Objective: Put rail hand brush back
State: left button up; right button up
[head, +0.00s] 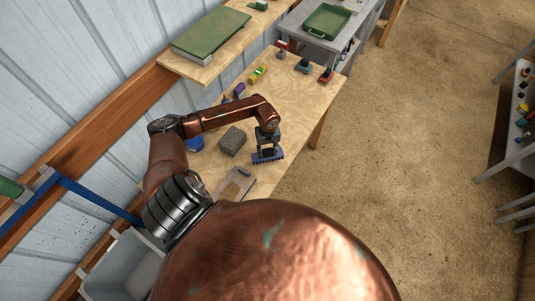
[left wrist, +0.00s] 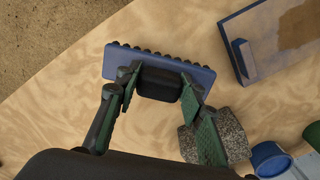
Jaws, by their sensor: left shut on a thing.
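The hand brush (head: 267,157) has a blue base with dark bristles and a black grip; it also shows in the left wrist view (left wrist: 188,69). My left gripper (head: 267,137) is shut on the brush's black grip. In the left wrist view its two fingers (left wrist: 160,86) stand on either side of the grip. The brush is over the wooden workbench (head: 305,95), right of a grey block; I cannot tell whether it touches the bench. A wooden rail (head: 112,122) runs along the wall at left, with a blue bar (head: 95,197) near it. My right gripper is not in view.
The grey block (head: 232,140), a blue round item (head: 195,144) and a shallow tray (head: 239,184) lie close to the brush. Several small tools stand farther along the bench. A grey bin (head: 112,272) is at lower left. The floor (head: 415,140) at right is clear.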

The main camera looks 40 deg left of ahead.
aim_at(268, 155)
pick_arm(q)
notch_tip(268, 155, down, 3)
jog(key=shift+w+p, duration=0.15)
jog(key=shift+p, duration=0.65)
jog(key=shift+f, duration=0.15)
jog(key=shift+f+b, duration=0.2)
jog(key=shift+b, duration=0.1)
jog(key=o, duration=1.2)
jog(key=shift+r, duration=0.15)
